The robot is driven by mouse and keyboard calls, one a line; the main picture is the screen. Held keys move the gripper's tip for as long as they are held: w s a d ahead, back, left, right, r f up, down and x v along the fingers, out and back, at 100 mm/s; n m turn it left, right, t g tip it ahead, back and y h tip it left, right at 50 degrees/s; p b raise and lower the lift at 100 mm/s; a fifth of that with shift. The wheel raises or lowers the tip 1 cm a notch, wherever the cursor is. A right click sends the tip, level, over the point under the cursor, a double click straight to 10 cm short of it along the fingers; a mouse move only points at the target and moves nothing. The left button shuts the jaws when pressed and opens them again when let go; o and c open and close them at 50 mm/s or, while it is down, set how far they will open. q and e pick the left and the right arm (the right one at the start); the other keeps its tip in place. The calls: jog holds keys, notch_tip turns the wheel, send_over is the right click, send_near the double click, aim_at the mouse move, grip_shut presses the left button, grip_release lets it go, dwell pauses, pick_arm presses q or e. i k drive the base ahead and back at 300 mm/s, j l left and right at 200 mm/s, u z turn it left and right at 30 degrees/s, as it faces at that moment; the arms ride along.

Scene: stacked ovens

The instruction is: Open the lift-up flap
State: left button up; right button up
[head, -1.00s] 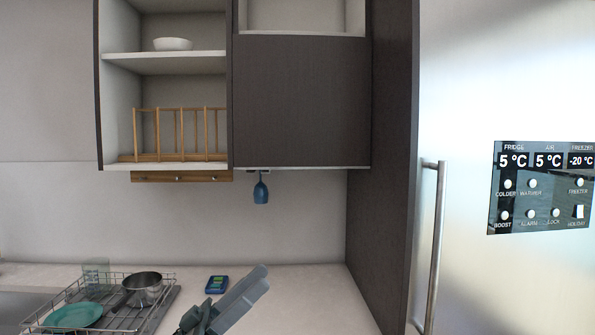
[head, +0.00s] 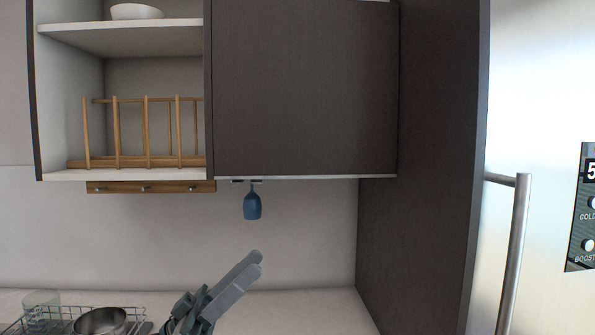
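The lift-up flap (head: 305,90) is a flat dark brown panel on the wall cabinet, right of the open shelves. It hangs flush and closed, with a pale strip along its lower edge. My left gripper (head: 257,262) comes up from the bottom of the view, over the counter, its grey fingers pointing up and right. It is well below the flap's lower edge and apart from it. Its two fingers lie close together or overlap from this angle, so their gap is unclear. Nothing shows held in it. My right gripper is out of view.
A blue glass (head: 252,206) hangs upside down under the flap cabinet. A wooden rack (head: 145,135) stands in the open shelf at left. A tall dark side panel (head: 425,170) and the fridge handle (head: 515,250) bound the right. A pot (head: 100,321) sits at lower left.

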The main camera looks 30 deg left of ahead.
aim_at(302, 88)
jog(key=i+j, duration=0.7)
jog(key=j, duration=0.1)
